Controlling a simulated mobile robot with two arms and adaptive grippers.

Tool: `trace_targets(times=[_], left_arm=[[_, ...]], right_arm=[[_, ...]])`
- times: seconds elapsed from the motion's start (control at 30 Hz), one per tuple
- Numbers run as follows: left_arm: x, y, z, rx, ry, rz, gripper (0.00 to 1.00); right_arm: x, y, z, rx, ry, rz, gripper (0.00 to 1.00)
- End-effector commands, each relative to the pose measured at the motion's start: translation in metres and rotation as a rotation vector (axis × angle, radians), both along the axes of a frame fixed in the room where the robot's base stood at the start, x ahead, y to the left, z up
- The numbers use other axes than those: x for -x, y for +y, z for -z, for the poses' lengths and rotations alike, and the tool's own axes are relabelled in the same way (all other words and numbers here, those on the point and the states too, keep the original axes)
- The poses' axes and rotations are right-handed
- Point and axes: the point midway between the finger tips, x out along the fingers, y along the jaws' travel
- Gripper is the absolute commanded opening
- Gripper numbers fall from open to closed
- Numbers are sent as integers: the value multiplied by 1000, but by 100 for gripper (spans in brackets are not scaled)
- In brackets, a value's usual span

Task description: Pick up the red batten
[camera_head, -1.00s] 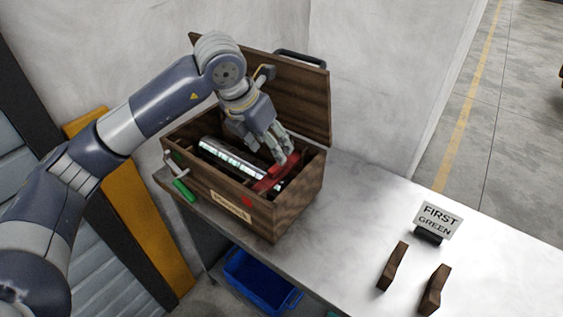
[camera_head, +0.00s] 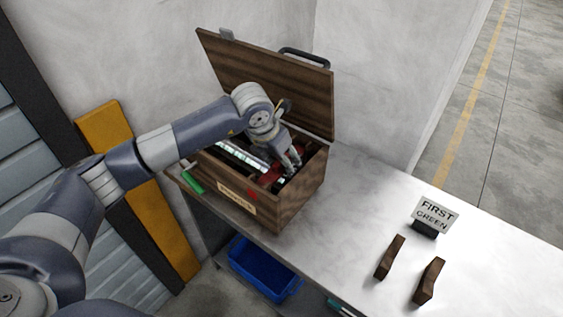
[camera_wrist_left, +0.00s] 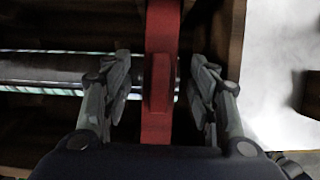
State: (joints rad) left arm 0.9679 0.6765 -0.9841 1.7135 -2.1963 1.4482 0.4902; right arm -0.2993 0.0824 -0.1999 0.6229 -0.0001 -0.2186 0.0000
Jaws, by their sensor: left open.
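The red batten (camera_head: 270,176) lies inside the open wooden box (camera_head: 292,208), across a shiny metal cylinder. In the left wrist view the red batten (camera_wrist_left: 162,25) runs down the middle, with a raised block partway along it. My left gripper (camera_head: 291,168) reaches down into the box and hides part of the batten. In the left wrist view the left gripper (camera_wrist_left: 161,82) is open, with one finger on each side of the batten and a visible gap on both sides. The right gripper is not in view.
The box's raised lid (camera_head: 265,80) stands behind my gripper. A green-handled crank (camera_head: 192,182) sticks out at the box's left. Two dark wooden blocks (camera_head: 390,257) and a "FIRST GREEN" sign (camera_head: 435,215) stand on the table's right. The table between them is clear.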

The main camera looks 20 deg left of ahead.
Motion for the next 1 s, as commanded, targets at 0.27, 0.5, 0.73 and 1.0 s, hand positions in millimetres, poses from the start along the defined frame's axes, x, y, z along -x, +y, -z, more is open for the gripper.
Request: trace_targets(times=[0.27, 0.5, 0.73, 1.0], left_arm=[[0, 0, 1, 0, -1, 0, 37], [0, 0, 0, 0, -1, 0, 5], [-1, 0, -1, 0, -1, 0, 5], [-2, 0, -20, 1, -5, 0, 5]], right_arm=[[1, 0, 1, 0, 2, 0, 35], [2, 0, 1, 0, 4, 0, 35], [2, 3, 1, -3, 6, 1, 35], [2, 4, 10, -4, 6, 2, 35]])
